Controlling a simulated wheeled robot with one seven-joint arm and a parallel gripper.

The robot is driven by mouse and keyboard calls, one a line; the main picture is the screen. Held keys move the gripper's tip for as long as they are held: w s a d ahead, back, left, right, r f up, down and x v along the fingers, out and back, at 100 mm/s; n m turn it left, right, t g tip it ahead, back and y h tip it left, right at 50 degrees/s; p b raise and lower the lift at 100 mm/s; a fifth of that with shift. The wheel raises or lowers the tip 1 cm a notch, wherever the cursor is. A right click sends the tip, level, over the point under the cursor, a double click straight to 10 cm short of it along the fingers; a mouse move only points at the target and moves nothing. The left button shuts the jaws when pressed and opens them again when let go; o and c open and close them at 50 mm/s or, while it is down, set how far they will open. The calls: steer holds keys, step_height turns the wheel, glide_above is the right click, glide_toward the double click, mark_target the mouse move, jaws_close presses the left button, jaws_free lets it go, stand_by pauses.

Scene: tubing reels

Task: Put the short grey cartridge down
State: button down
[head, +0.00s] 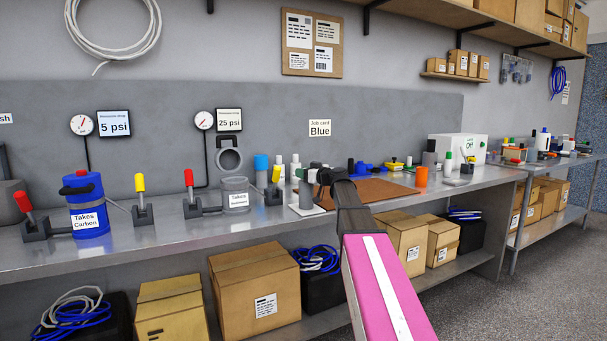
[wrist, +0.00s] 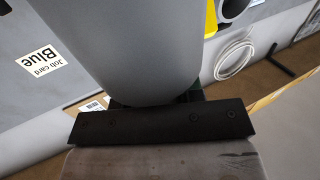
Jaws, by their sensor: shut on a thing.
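The short grey cartridge fills the top middle of the wrist view (wrist: 130,45), close to the camera. My gripper (head: 316,176) is shut on it, over the bench near the brown mat. The fingertips are mostly hidden behind the cartridge in the wrist view.
The metal bench holds a blue canister (head: 86,215) and an open grey housing (head: 235,196), with red and yellow levers beside them. White and blue-capped bottles stand behind my gripper. The brown mat (head: 375,191) has bare room. An orange cup (head: 421,177) stands to its right.

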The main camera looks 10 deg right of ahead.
steer(key=c, duration=0.8)
jaws_free()
steer(key=shift+o, duration=0.2)
steer(key=v, duration=1.2)
